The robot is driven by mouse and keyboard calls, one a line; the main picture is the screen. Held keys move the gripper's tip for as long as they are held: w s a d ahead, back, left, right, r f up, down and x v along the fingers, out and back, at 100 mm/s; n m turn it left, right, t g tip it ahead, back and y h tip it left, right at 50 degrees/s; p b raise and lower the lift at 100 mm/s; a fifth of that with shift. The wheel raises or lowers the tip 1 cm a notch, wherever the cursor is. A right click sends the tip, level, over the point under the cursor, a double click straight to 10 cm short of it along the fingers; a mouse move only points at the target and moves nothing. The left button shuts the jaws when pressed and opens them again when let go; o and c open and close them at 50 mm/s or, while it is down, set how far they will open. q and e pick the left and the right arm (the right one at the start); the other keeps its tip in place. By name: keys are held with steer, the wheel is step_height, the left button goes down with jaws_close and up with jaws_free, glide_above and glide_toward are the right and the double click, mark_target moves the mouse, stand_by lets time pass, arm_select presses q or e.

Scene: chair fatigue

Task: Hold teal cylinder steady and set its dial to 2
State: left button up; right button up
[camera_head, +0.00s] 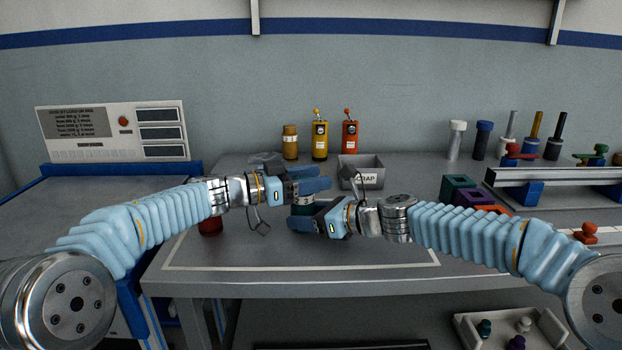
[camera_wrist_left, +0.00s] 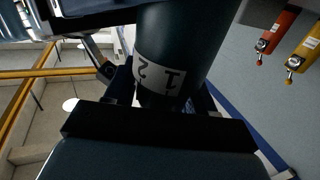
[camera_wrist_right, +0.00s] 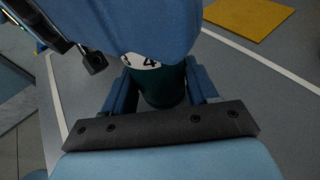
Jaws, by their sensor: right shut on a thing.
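The teal cylinder (camera_head: 303,209) stands upright over the bench between my two grippers, mostly covered by their fingers in the head view. My right gripper (camera_head: 310,216) is shut on its lower body; the right wrist view shows the dark teal body (camera_wrist_right: 162,88) between the fingers, under a white number band with a 4. My left gripper (camera_head: 312,179) is higher, with its fingers at the cylinder's top. In the left wrist view the teal cylinder (camera_wrist_left: 185,35) has a white band with 1 and 2. Whether the left fingers touch it is unclear.
A grey scrap bin (camera_head: 371,171) stands behind the grippers. A red cylinder (camera_head: 350,137), a yellow one (camera_head: 319,140) and an amber bottle (camera_head: 290,142) stand at the back. Coloured blocks (camera_head: 456,187) and a rail (camera_head: 550,176) are at the right. The front of the bench is clear.

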arm_select(q)
steer(key=shift+o, duration=1)
steer(key=v, duration=0.7)
steer(key=shift+a, duration=0.3)
steer(key=shift+s, duration=0.1)
